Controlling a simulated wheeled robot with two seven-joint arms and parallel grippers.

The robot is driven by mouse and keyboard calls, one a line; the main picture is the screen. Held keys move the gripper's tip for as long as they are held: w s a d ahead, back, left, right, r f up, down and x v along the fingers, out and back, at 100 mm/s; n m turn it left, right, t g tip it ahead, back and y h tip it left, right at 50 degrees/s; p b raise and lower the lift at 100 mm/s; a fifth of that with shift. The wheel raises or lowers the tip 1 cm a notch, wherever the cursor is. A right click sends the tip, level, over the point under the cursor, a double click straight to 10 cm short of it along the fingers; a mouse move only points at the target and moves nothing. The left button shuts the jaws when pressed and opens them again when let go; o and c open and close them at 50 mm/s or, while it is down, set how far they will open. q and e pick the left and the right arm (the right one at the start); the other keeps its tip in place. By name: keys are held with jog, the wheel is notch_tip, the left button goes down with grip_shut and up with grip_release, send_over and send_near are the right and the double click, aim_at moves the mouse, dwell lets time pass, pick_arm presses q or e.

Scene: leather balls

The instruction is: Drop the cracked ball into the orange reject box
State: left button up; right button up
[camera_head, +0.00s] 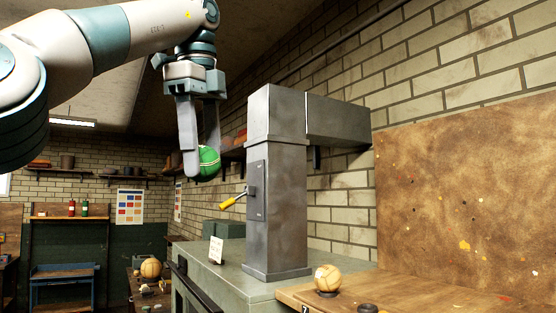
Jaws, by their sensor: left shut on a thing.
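My left gripper (199,150) comes in from the upper left and points down. It is shut on a green ball (209,162) with a pale seam, held high in the air left of the grey machine. One finger covers part of the ball, and I cannot see a crack on it from here. A tan ball (327,279) sits on a dark ring on the wooden bench at the lower right. Another tan ball (151,268) lies on a surface at the lower left. The orange reject box is not visible. My right gripper is not in view.
A tall grey metal machine (275,190) with a yellow-handled lever (231,201) stands on a grey-green cabinet (225,279). A small white card (216,250) stands on the cabinet. An empty dark ring (368,308) lies on the wooden bench (420,292). A brown board (470,190) rises behind it.

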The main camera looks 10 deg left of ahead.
pick_arm(q)
jog(key=w+a+f, duration=0.1)
jog(key=a+f, duration=0.5)
jog(key=a, duration=0.6)
jog(key=w+a+f+m+g+h, duration=0.15)
jog(key=w+f+m, duration=0.25)
jog(key=f+m, duration=0.85)
jog(key=w+a+f+m+g+h, duration=0.1)
jog(key=w+a+f+m, duration=0.3)
jog(key=f, duration=1.6)
jog(key=s+d+f+m+g+y, duration=0.1)
jog(key=s+f+m, duration=0.2)
jog(key=f+m, duration=0.55)
jog(key=s+d+f+m+g+y, duration=0.1)
jog(key=s+f+m, duration=0.2)
jog(key=f+m, duration=0.55)
jog(key=s+d+f+m+g+y, duration=0.1)
jog(key=s+f+m+y, duration=0.15)
jog(key=f+m, duration=0.6)
jog(key=s+d+f+m+t+b, duration=0.1)
jog(key=s+d+f+m+b, duration=0.2)
jog(key=f, duration=1.1)
jog(key=s+d+f+m+t+b, duration=0.2)
jog(key=d+f+m+b, duration=0.6)
jog(key=d+f+b, duration=0.4)
jog(key=d+f, duration=0.2)
jog(key=d, duration=0.3)
jog(key=shift+s+m+y+b, duration=0.3)
jog(key=shift+s+b, duration=0.05)
jog(key=shift+s, duration=0.05)
